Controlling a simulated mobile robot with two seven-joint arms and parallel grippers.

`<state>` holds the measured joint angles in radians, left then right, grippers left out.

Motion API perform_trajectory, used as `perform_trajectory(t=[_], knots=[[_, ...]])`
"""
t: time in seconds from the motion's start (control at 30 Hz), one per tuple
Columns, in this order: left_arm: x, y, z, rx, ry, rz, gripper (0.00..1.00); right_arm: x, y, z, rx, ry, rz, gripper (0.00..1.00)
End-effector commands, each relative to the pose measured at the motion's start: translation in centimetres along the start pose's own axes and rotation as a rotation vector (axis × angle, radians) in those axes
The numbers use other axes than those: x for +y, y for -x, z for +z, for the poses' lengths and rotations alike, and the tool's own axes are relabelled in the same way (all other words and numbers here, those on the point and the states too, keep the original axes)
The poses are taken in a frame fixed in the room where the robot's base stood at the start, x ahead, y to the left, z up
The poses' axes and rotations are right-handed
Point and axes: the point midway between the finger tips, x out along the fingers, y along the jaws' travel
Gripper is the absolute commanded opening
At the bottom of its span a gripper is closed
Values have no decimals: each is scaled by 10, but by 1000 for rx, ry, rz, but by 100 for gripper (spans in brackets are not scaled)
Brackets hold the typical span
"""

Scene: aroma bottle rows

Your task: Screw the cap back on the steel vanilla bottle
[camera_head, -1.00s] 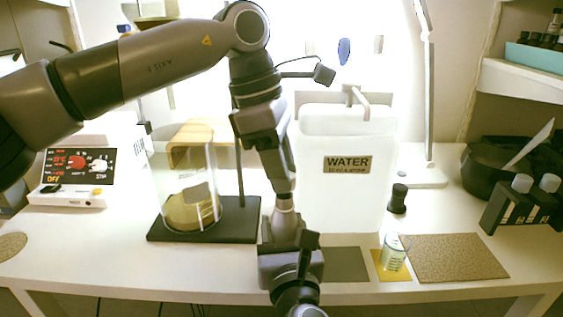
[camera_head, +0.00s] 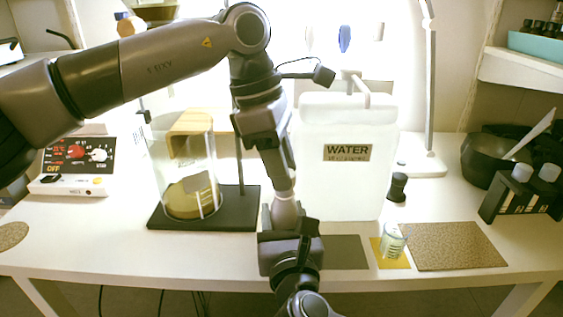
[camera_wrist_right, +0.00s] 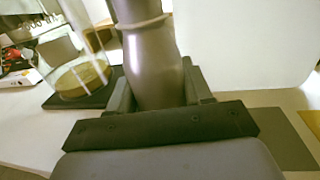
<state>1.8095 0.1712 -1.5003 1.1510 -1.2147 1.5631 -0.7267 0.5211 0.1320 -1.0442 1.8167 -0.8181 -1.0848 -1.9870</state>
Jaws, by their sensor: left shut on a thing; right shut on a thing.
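The steel bottle (camera_head: 285,214) stands upright in front of the white water container. My right gripper (camera_head: 290,246), coming from the bottom, is shut around its body. In the right wrist view the bottle (camera_wrist_right: 152,72) rises between the two fingers, with a lighter ring at its neck. My left gripper (camera_head: 281,184) points down from above and is shut at the top of the bottle. The cap is hidden by the left fingers, so I cannot tell how it sits on the neck. No vanilla label is readable.
The water container (camera_head: 348,195) stands close behind. A glass cylinder (camera_head: 186,176) on a black base (camera_head: 238,216) is to the left. A small beaker (camera_head: 393,241) stands on a yellow mat (camera_head: 377,253), beside a brown mat (camera_head: 455,246). A black bottle rack (camera_head: 522,195) is far right.

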Motion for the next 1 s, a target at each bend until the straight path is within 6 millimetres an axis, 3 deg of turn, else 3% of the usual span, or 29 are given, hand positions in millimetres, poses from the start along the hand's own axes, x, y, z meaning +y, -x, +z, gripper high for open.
perform_trajectory(t=[0.83, 1.0], knots=[[0, -11, -3, 0, -3, -1, 6, 0, 0, 0, 1, 1, -1, 0], [2, -11, -3, 2, -110, -31, 6, 0, 0, 0, 1, 1, -1, 0]])
